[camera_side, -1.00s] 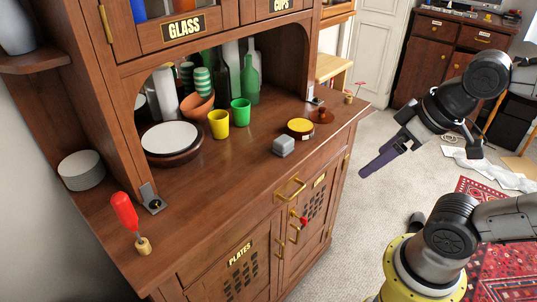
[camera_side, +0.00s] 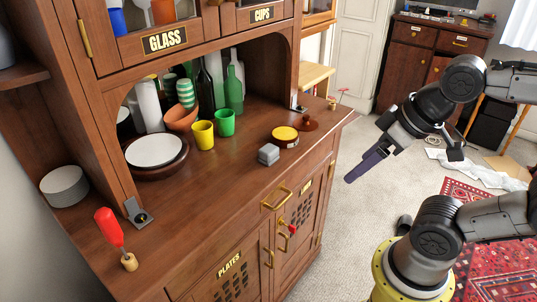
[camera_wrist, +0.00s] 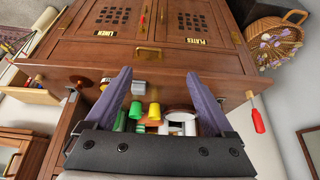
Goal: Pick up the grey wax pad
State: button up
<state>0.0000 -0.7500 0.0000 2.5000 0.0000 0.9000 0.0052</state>
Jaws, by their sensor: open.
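The grey wax pad appears to be the small grey block (camera_side: 268,154) on the wooden counter of the cabinet, near its front edge. It also shows in the wrist view (camera_wrist: 139,87), between my fingers in the picture but farther off. My gripper (camera_side: 352,177) has purple fingers and hangs in the air out in front of the counter, to the right of the block and apart from it. In the wrist view my gripper (camera_wrist: 157,73) is open with nothing between its fingertips.
A round yellow-topped tin (camera_side: 285,134) stands just behind the block. A yellow cup (camera_side: 203,135) and a green cup (camera_side: 225,123) stand farther back, with bottles in the alcove. A white plate (camera_side: 154,150) lies left. A red-handled tool (camera_side: 108,226) stands at the near left.

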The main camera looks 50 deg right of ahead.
jog(key=w+r+m, duration=0.6)
jog(key=r+m, duration=0.1)
jog(key=m, duration=0.2)
jog(key=m+g, duration=0.6)
jog(key=m, duration=0.3)
send_over(269, 148)
jog(key=f, duration=1.4)
jog(key=shift+s+d+f, duration=0.1)
jog(key=shift+d+f, duration=0.05)
jog(key=shift+d, duration=0.25)
jog(key=shift+a+f, duration=0.2)
jog(key=shift+f, duration=1.4)
jog(key=shift+a+f, duration=0.2)
jog(key=shift+f, duration=1.35)
grip_shut()
